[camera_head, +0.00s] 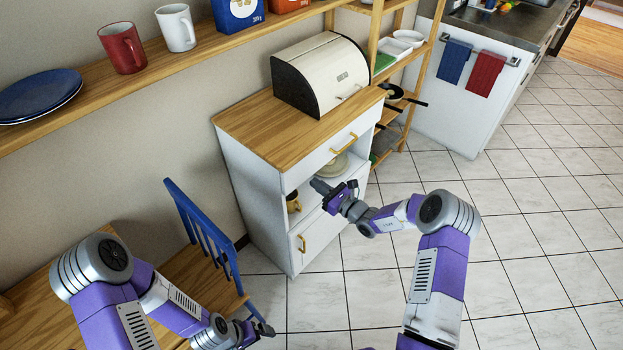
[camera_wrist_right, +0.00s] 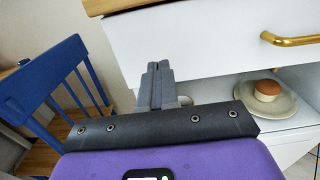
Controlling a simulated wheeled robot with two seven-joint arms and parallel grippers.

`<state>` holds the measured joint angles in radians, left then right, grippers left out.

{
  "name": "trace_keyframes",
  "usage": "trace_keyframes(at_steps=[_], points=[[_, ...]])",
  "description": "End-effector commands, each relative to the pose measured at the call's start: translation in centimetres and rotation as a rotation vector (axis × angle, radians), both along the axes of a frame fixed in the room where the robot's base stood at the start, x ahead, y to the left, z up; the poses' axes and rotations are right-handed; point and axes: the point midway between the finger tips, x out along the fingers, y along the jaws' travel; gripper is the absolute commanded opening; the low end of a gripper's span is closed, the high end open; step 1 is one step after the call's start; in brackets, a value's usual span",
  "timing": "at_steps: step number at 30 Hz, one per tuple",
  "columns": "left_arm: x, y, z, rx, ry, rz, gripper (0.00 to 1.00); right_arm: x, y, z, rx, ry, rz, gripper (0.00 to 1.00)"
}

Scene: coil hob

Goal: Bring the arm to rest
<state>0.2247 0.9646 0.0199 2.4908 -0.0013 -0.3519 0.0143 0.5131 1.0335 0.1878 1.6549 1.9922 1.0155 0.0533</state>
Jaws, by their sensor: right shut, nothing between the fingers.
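My right gripper (camera_head: 322,187) is in front of the white cabinet's open shelf, below its drawer. In the right wrist view its two fingers (camera_wrist_right: 156,88) are together with nothing between them. My left gripper (camera_head: 262,328) is low at the left, beside the blue chair; whether its fingers are open is too small to tell.
The white cabinet (camera_head: 240,185) has a wooden top with a bread bin (camera_head: 322,75). Tiled floor (camera_head: 540,220) at the right is clear.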

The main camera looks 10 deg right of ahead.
Motion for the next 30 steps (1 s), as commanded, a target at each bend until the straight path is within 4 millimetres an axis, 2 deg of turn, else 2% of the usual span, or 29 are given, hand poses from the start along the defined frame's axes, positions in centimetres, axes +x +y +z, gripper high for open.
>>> trace_keyframes(at_steps=[3,9,15,22,26,29,30], points=[[0.0,0.0,0.9,0.0,0.0,0.0,1.0,-2.6,-1.8,0.1,0.0,0.005,-0.003,0.0],[0.0,0.0,1.5,0.0,-0.001,0.0,1.0,-5.8,-4.0,0.0,0.0,0.004,-0.002,0.0],[0.0,0.0,1.8,0.0,0.0,0.0,1.0,-7.3,-4.9,-0.1,-0.001,0.002,0.001,0.0],[0.0,0.0,1.7,0.0,0.0,0.0,1.0,-7.5,-5.0,-0.1,-0.002,0.002,0.002,0.0],[0.0,0.0,1.8,0.0,0.0,0.0,1.0,-8.4,-3.4,-1.0,-0.031,0.033,0.06,0.0],[0.0,0.0,1.8,0.0,0.0,0.0,1.0,-10.8,0.1,-2.9,-0.105,0.095,0.2,0.0],[0.0,0.0,1.8,0.0,0.0,0.0,1.0,-12.4,1.9,-4.1,-0.151,0.128,0.278,0.0]])
